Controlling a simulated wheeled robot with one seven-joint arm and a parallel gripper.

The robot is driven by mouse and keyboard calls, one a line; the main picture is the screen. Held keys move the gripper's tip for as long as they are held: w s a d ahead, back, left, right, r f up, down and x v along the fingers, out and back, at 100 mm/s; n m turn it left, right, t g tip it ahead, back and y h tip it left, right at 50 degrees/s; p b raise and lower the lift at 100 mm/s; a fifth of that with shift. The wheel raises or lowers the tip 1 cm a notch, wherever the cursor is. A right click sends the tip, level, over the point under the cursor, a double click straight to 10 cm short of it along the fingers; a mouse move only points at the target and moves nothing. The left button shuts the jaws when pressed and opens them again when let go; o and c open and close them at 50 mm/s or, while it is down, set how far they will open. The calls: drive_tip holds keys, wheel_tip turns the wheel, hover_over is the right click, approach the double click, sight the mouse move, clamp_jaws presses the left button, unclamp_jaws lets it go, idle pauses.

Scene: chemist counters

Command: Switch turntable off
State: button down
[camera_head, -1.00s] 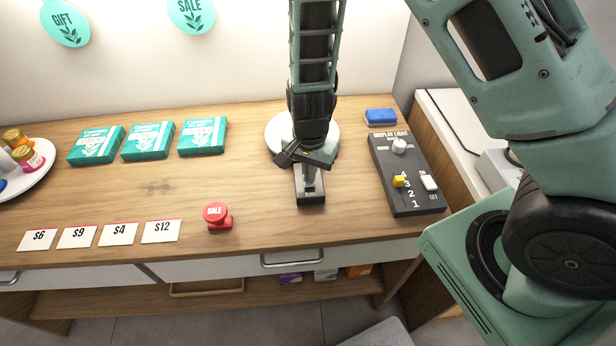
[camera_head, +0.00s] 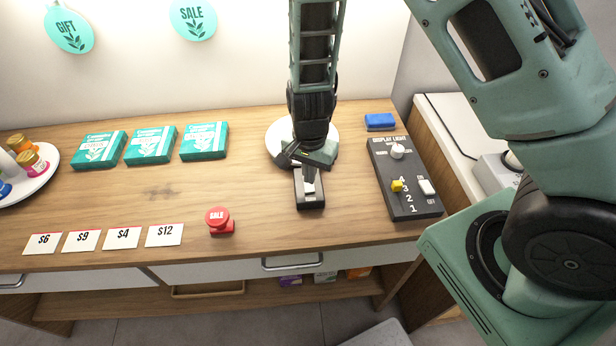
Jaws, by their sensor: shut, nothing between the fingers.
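A small dark switch box (camera_head: 311,201) lies on the wooden counter, with a light-grey part at its middle. My gripper (camera_head: 309,180) points down over this box with its fingers shut and empty. The fingertips are at or just above the light-grey part; I cannot tell if they touch. The switch's position is hidden by my gripper. A white round disc (camera_head: 277,137) lies just behind, partly covered by my arm. Another white round plate (camera_head: 42,178) with several small bottles is at the left edge. I cannot tell which of the two is the turntable.
A dark display light panel (camera_head: 404,204) with a knob, yellow slider and white switch is at right, a blue block (camera_head: 380,121) behind it. A red sale stamp (camera_head: 219,221), price cards (camera_head: 123,237) and teal boxes (camera_head: 150,144) are to the left. The counter between is clear.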

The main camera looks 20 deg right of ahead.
sight(309, 188)
wheel_tip(309, 188, up, 5)
drive_tip(key=p, duration=0.3)
drive_tip(key=shift+f+p, duration=0.2)
drive_tip(key=shift+p, duration=0.15)
